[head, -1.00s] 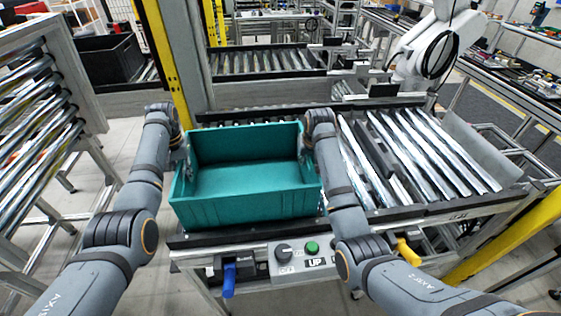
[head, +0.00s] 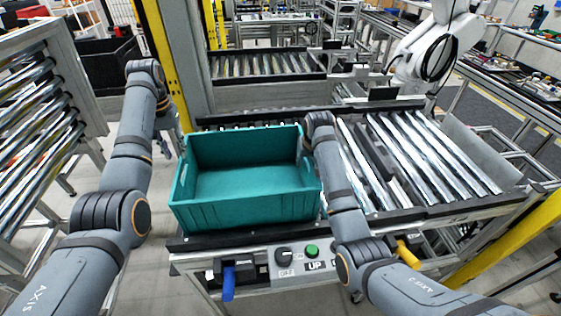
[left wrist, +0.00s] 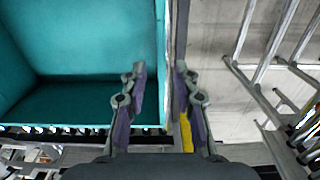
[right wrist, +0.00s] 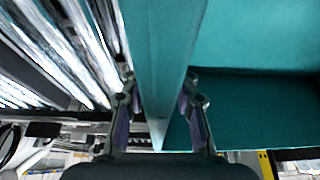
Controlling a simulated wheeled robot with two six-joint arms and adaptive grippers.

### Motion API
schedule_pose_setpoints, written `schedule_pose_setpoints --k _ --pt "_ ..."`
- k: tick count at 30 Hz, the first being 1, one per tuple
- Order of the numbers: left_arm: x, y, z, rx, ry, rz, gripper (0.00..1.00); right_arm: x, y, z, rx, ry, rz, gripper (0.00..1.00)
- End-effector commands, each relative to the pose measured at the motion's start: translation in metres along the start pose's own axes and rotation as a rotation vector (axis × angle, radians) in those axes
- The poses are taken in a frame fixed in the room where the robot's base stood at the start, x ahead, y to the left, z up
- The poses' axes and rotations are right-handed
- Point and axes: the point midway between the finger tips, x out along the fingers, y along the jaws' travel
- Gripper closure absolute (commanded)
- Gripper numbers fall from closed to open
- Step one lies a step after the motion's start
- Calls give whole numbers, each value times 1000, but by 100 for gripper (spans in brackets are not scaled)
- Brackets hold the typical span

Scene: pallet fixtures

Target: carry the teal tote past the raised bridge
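The teal tote (head: 245,208) sits upright on the near roller conveyor, left of its middle, and looks empty. My left gripper (head: 166,150) is open, just off the tote's left end; in the left wrist view its fingers (left wrist: 160,85) are apart, with the tote's edge showing between them and nothing pinched. My right gripper (head: 308,150) is at the tote's right end; in the right wrist view its fingers (right wrist: 159,90) are spread either side of the tote's end wall (right wrist: 160,45), without visibly clamping it. The raised bridge cannot be told apart clearly.
Bare rollers (head: 430,150) lie right of the tote. A control panel with a green button (head: 312,250) and a blue handle (head: 229,281) is on the front edge. A yellow post (head: 165,60) stands behind left. A white robot arm (head: 435,50) stands at the back right.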

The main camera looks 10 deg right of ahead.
Motion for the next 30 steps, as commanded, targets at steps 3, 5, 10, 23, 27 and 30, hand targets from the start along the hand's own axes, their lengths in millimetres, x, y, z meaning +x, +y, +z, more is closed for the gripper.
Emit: schedule_pose_setpoints --k 3,5,10,23,27,30 --pt "-6 0 0 0 -1 0 70 0 0 0 0 0 0 70" --pt "-6 0 0 0 -2 0 70 0 0 0 0 0 0 70" --pt "-6 0 0 0 -1 0 70 -12 0 -1 0 3 0 70" --pt "-6 0 0 0 -1 0 70 -106 0 -1 0 2 0 70" --pt "-6 0 0 0 -1 0 70 -118 0 0 0 0 0 70" --pt "-6 0 0 0 -1 0 70 -120 0 0 0 0 0 70"
